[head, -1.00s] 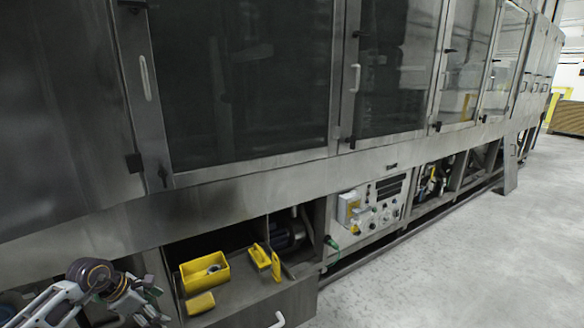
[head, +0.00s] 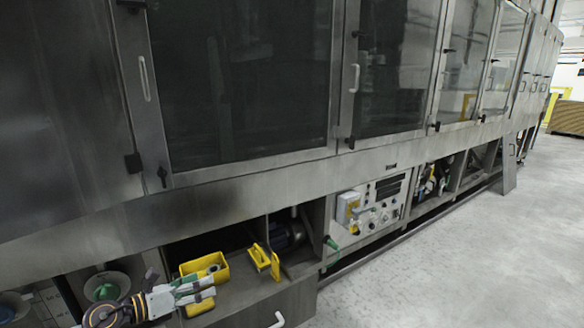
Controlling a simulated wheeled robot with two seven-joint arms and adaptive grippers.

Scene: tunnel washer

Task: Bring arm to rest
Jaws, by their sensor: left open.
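My left arm comes in at the lower left. Its left gripper (head: 203,290) points to the right, and its jaws are open with nothing seen between them. In the picture it overlaps the space between an open yellow box (head: 215,266) and a small yellow piece (head: 200,306), partly covering both. I cannot tell whether it touches either. My right gripper is not in view.
The steel washer (head: 100,225) with dark glass doors fills the back. More yellow parts (head: 263,262) lie on the low shelf beside a motor (head: 288,236). A control panel (head: 372,208) is right of it. The grey floor (head: 450,260) at right is clear.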

